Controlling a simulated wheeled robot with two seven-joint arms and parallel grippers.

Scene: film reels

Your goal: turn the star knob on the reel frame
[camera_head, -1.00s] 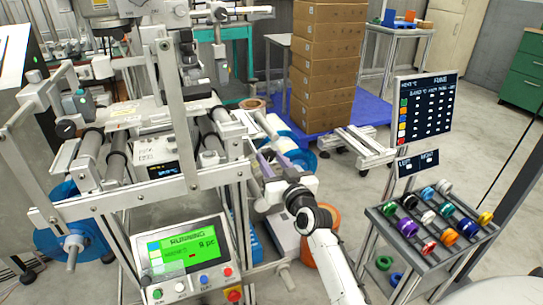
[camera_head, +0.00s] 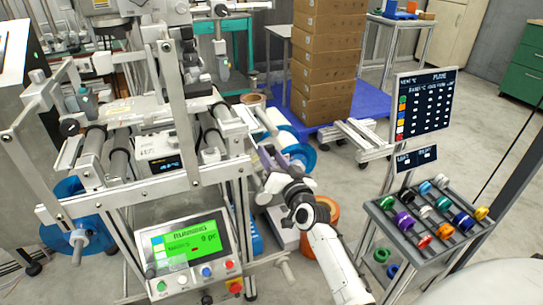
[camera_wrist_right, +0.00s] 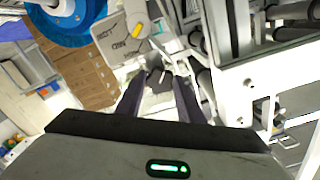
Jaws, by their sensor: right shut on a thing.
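The reel frame (camera_head: 215,178) is a silver metal machine frame filling the left half of the head view. My right gripper (camera_head: 268,157) reaches its right side, next to a blue reel (camera_head: 298,152). In the right wrist view the two dark fingers (camera_wrist_right: 158,78) are shut on a small dark and grey part, which I take to be the star knob (camera_wrist_right: 155,76). The knob is mostly hidden by the fingers, and its turn angle cannot be told. In the head view the knob is hidden behind my gripper. My left gripper is in neither view.
A control panel (camera_head: 188,250) with a green screen is at the frame's lower front. An orange reel (camera_head: 327,210) lies low beside my right arm. A rack of coloured spools (camera_head: 400,238) and a dark sign board (camera_head: 424,105) stand at the right. Open floor lies between.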

